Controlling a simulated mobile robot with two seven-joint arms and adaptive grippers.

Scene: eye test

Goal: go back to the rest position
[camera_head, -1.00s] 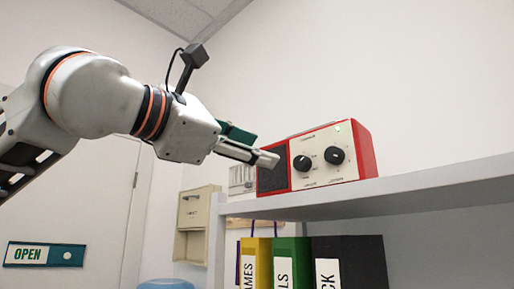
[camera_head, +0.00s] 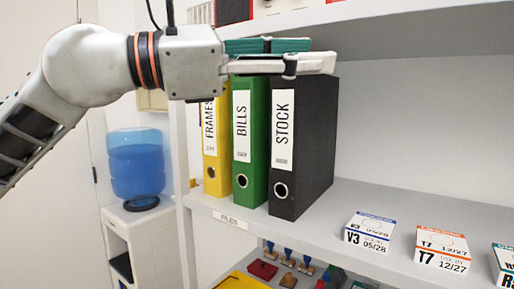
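My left gripper (camera_head: 300,63) reaches in from the left at the top of the head view. It points right, in front of the tops of the binders as seen here. I see it from the side, and its fingers overlap, so I cannot tell whether it is open or shut. I see nothing held in it. I cannot tell whether it touches the binders. My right gripper is not in view.
A yellow binder (camera_head: 210,145), a green binder (camera_head: 242,165) and a black STOCK binder (camera_head: 305,150) stand on the shelf (camera_head: 350,205). Several small labelled boxes (camera_head: 370,231) are at right. An upper shelf (camera_head: 420,22) is above. A blue water bottle (camera_head: 137,165) stands at left.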

